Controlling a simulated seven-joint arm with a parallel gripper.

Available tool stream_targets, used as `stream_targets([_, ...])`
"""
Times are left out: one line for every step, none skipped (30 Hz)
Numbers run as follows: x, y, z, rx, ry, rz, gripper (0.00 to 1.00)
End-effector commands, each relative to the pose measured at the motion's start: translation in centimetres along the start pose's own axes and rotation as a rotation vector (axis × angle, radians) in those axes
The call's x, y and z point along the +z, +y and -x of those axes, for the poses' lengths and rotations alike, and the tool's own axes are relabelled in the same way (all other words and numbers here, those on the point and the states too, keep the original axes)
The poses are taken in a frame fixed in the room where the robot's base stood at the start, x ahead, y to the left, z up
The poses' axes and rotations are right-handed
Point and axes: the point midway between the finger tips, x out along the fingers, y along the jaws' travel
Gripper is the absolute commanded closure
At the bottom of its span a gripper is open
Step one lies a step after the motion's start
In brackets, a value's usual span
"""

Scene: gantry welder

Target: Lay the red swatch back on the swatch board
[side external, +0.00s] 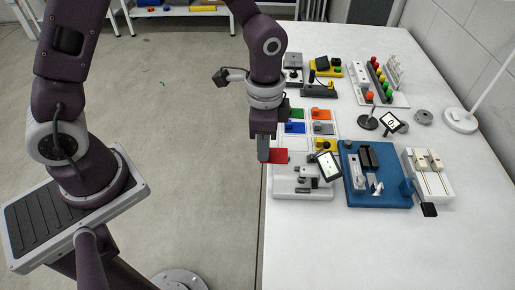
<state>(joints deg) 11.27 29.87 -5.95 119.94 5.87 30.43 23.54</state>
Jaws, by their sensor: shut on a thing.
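My gripper (265,155) points down at the left edge of the white table. It is shut on the red swatch (279,156), a flat red piece that sticks out to the right of the fingers. The swatch board (309,129) is a pale board just right of and behind the gripper. Green, orange, blue and grey swatches and a yellow swatch (326,145) lie on it. The red swatch overlaps the board's near left part in the picture. I cannot tell whether it touches the board. The fingertips partly hide the red swatch's left end.
A light grey fixture (302,191) stands just in front of the board, with a small tilted display (328,166) beside it. A blue base (378,192) with parts and a white slider unit (430,180) stand to the right. The table's right front is clear.

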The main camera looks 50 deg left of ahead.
Motion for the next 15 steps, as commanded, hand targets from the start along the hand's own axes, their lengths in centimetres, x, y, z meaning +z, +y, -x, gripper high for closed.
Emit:
stream_targets([-0.9,-1.3,-0.2,0.0,0.001,0.004,1.0])
stream_targets([-1.6,-2.2,-0.3,-0.001,0.002,0.005,1.0])
stream_targets([-2.4,-3.5,-0.4,-0.001,0.002,0.004,1.0])
stream_targets([-3.0,-4.6,-0.5,-0.001,0.002,0.005,1.0])
stream_targets([-3.6,-5.6,-0.7,0.0,0.001,0.005,1.0])
stream_targets([-4.2,-7.0,-0.8,0.0,0.0,0.004,1.0])
stream_targets([-4.7,-7.9,-0.9,0.0,0.001,0.005,1.0])
stream_targets([-5.1,-8.9,-1.0,0.0,0.001,0.004,1.0])
stream_targets([-5.4,-9.9,-1.2,0.001,-0.001,0.004,1.0])
stream_targets([-5.7,-10.5,-1.2,0.0,0.0,0.003,1.0])
stream_targets([-5.8,-11.0,-1.3,0.001,-0.002,0.002,1.0])
stream_targets([-6.0,-11.5,-1.3,0.0,-0.001,0.003,1.0])
stream_targets([-6.0,-11.7,-1.4,0.001,-0.001,0.002,1.0])
stream_targets([-6.1,-11.8,-1.5,0.001,-0.002,0.002,1.0])
stream_targets([-6.1,-11.9,-1.7,0.002,-0.003,0.001,1.0])
